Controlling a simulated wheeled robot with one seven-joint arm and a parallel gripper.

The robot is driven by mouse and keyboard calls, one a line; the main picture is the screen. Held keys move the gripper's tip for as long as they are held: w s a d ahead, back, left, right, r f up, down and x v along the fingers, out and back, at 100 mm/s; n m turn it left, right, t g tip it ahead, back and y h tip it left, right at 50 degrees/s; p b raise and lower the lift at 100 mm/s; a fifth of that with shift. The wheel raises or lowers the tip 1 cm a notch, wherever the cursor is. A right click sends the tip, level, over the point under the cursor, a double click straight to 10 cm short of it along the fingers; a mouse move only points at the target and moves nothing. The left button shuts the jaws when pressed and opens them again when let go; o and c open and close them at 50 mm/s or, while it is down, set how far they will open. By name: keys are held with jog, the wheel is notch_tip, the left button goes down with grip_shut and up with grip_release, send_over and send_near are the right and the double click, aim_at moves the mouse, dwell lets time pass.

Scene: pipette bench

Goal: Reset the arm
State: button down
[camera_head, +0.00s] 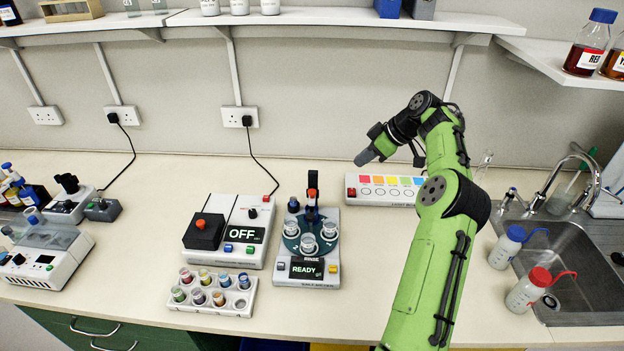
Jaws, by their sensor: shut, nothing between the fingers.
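My green arm rises from the lower right of the view and bends left at its top. My gripper (366,157) is shut and empty. It hangs in the air above the back of the bench, in front of the wall. In the picture it is just above a white box with a row of coloured squares (350,190). I see no contact between the gripper and anything.
A device reading OFF (246,222), a device reading READY (308,284) and a rack of small vials (242,305) stand left of my arm. Two wash bottles (507,247) and a sink (577,300) are right. Shelves (330,16) run above. Bare bench (370,265) lies between.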

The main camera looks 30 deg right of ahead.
jog(key=s+a+r+g+h, duration=0.1)
jog(key=a+r, duration=0.2)
jog(key=a, duration=0.6)
jog(key=s+a+r+m+g+h, duration=0.1)
jog(key=s+a+r, duration=0.15)
jog(key=a, duration=0.65)
jog(key=s+a+r+g+h, duration=0.1)
jog(key=a+r, duration=0.2)
jog(key=a, duration=0.6)
jog(key=s+a+f+m, duration=0.1)
jog(key=s+a, duration=0.1)
jog(key=s, duration=0.5)
jog(key=s+a+f+m+t, duration=0.1)
jog(key=s+a+f+m, duration=0.1)
jog(key=s, duration=0.6)
jog(key=s+a+f+m+t+h, duration=0.1)
jog(key=s+a, duration=0.3)
jog(key=s, duration=0.4)
jog(key=shift+s+f+m+b, duration=0.25)
jog(key=shift+f+m+b, duration=0.15)
jog(key=shift+m, duration=0.3)
